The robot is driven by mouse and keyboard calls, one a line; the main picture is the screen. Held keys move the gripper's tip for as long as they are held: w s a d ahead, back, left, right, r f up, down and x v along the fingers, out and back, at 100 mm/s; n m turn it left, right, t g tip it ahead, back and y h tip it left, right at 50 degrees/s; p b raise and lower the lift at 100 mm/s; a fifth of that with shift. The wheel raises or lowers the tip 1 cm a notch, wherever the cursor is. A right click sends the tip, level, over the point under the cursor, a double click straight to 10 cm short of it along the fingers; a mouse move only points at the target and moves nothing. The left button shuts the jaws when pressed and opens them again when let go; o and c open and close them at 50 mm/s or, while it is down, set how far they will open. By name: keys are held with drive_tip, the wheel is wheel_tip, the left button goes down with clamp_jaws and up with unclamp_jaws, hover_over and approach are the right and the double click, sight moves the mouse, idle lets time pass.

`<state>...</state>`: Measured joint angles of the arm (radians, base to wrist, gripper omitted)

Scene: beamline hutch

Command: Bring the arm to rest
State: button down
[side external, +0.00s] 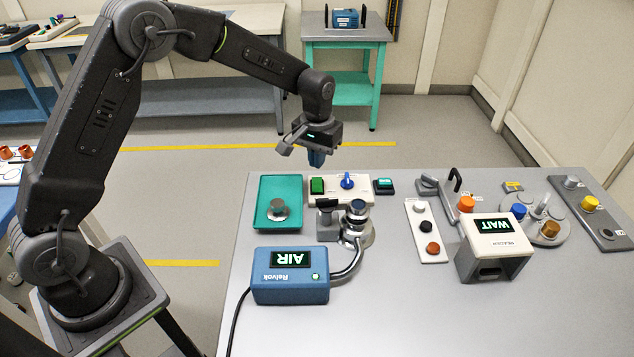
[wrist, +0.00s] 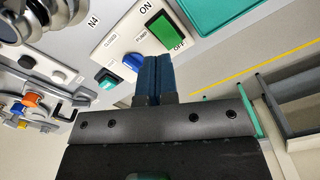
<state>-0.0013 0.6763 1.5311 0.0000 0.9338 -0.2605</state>
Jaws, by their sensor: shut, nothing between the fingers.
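My gripper (side external: 316,158) hangs above the far edge of the grey worktable (side external: 390,300) in the side external view, pointing down. In the wrist view its blue fingers (wrist: 154,75) are together with nothing between them. Behind the fingertips lies the white switch panel (side external: 338,197), with a green switch (wrist: 164,31) marked ON and OFF and a blue knob (wrist: 134,61). The gripper appears apart from the panel. My arm is bent, raised from its base at the left.
A teal tray (side external: 261,226) holds a metal piece. A blue box (side external: 290,287) reads AIR, and a white reader (side external: 494,250) reads WAIT. A button strip (side external: 426,217) and a round holder with coloured-capped pieces (side external: 541,228) stand right. The table's front right is clear.

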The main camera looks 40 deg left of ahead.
drive_tip(key=s+r+m+t, duration=0.1)
drive_tip(key=s+r+t, duration=0.2)
drive_tip(key=s+r, duration=1.15)
drive_tip(key=s+r+m+t, duration=0.2)
drive_tip(key=s+r, duration=0.1)
drive_tip(key=s, duration=1.2)
drive_tip(key=shift+r+t, duration=0.25)
drive_tip(key=shift+t, duration=0.05)
drive_tip(key=c, duration=1.9)
unclamp_jaws()
drive_tip(key=shift+w, duration=0.1)
